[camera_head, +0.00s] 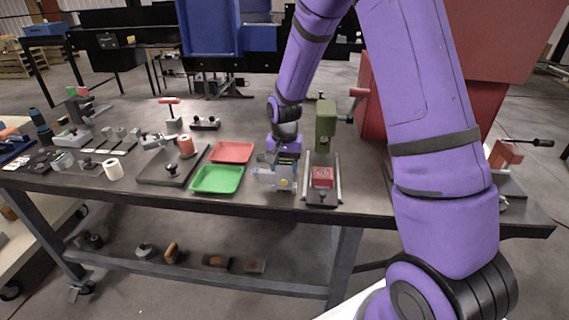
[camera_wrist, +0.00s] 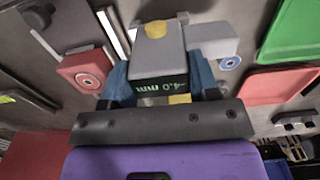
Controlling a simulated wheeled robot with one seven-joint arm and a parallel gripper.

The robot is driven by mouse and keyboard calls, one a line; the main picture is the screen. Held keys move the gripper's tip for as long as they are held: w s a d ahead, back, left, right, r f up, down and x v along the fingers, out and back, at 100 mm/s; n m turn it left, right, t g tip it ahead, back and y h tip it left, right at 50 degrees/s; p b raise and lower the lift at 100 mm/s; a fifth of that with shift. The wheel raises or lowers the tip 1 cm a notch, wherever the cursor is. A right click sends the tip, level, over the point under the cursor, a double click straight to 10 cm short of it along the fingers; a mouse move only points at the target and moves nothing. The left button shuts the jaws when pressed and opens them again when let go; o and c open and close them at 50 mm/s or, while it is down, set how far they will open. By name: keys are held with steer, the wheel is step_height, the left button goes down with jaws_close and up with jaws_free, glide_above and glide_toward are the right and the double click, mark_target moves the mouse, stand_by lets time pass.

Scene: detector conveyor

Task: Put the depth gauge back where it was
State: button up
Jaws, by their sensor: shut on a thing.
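My gripper (camera_head: 286,155) is over the table, between the trays and the fixture with the red block. It is shut on the depth gauge (camera_head: 285,174), a grey body with a yellow button and a dark display. In the wrist view my gripper's blue fingers (camera_wrist: 162,82) are on both sides of the depth gauge (camera_wrist: 158,44), whose display reads about 4.0 mm. I cannot tell whether the gauge touches the table. A grey block with a round blue mark (camera_wrist: 230,62) shows right beside it in the wrist view.
The red block (camera_head: 322,177) sits between metal rails under a green press head (camera_head: 326,120), close to the right. The green tray (camera_head: 218,180) and red tray (camera_head: 232,151) lie left. An orange cylinder (camera_head: 185,146) stands farther left. The table's front edge (camera_head: 240,208) is near.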

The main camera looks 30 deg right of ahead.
steer(key=shift+f, duration=0.25)
steer(key=o, duration=1.3)
step_height(320, 180, up, 13)
steer(key=s+a+r+n+t, duration=0.1)
steer(key=s+r+n+t, duration=0.2)
steer(key=s+r, duration=1.1)
steer(key=shift+s+a+r+n+t, duration=0.1)
steer(key=shift+s+r+n+t, duration=0.45)
steer(key=shift+s, duration=2.05)
steer(key=shift+s+a+r+n+t, duration=0.1)
steer(key=shift+s+r+n+t, duration=0.4)
steer(key=shift+s, duration=2.1)
steer(key=shift+s+a+r+n+t, duration=0.1)
steer(key=shift+s+r+n, duration=0.5)
steer(key=shift+s, duration=2)
steer(key=shift+f+n, duration=0.25)
steer(key=shift+f, duration=0.05)
